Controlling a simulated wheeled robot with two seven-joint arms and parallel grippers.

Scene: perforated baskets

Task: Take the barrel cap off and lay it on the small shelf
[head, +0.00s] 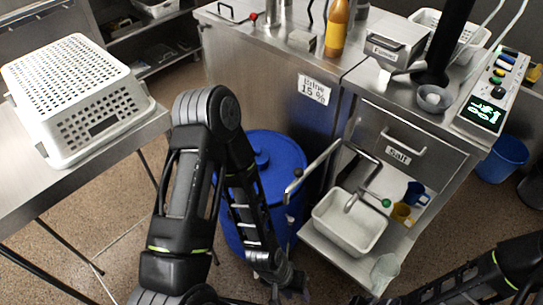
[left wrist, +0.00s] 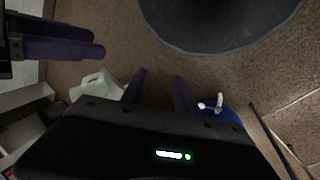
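The blue barrel (head: 283,152) stands on the floor between the two steel counters, partly hidden behind my left arm. A round blue cap (head: 262,158) shows on its lid. A low shelf (head: 352,262) is at the bottom of the right cabinet; I cannot tell if it is the small shelf meant. My left gripper is at the bottom edge of the head view, below and in front of the barrel. In the left wrist view its fingers (left wrist: 160,90) are apart with nothing between them. My right gripper's purple fingers (left wrist: 75,40) show at the left there, close together.
A white perforated basket (head: 75,90) lies on the left table. A white tub (head: 350,222) and cups (head: 403,212) stand on the low shelf. A crank handle (head: 318,160) sticks out beside the barrel. The floor at the left (head: 120,215) has clear room between table legs.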

